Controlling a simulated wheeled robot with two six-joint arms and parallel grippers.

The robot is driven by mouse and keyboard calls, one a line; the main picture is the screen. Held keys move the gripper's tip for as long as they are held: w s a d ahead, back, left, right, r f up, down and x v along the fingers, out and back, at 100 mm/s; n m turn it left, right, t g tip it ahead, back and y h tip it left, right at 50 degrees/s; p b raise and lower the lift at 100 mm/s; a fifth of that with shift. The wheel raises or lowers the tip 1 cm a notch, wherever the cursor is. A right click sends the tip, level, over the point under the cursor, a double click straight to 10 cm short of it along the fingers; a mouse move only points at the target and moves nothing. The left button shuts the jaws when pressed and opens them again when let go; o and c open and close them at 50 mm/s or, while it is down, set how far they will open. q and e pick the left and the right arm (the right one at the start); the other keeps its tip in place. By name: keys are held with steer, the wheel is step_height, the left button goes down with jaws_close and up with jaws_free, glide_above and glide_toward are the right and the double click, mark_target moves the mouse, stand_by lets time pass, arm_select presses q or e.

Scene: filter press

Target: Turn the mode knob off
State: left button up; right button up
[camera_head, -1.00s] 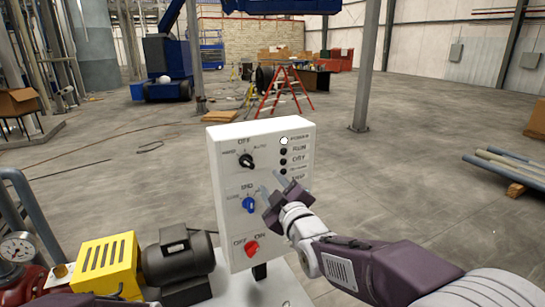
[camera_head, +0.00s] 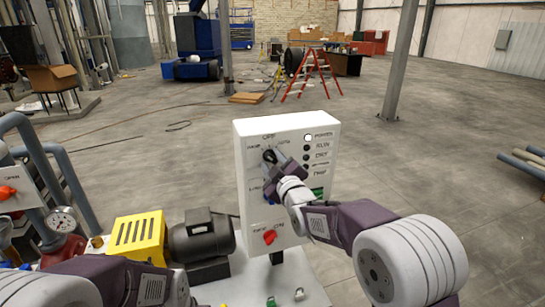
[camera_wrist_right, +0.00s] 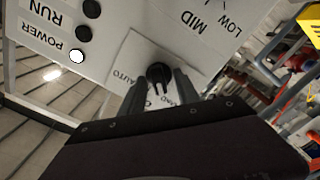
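The mode knob is a black dial (camera_head: 268,156) high on the white control panel (camera_head: 249,132), with OFF printed above it and AUTO to its right. In the right wrist view the knob (camera_wrist_right: 158,75) sits between my two right fingertips, with the printed panel around it. My right gripper (camera_head: 275,162) is at the knob with its fingers apart on either side of it, and a small gap seems to show. Fingers and palm cover part of the dial's lettering, so the setting is hard to read. Only part of my left arm shows, low in the head view.
Lower on the panel are a red OFF/ON switch (camera_head: 269,237) and a mostly covered blue knob. The white power lamp (camera_head: 308,138) is lit.

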steer(key=shift+d, duration=0.15)
steer(key=shift+c, duration=0.9)
jaws_close()
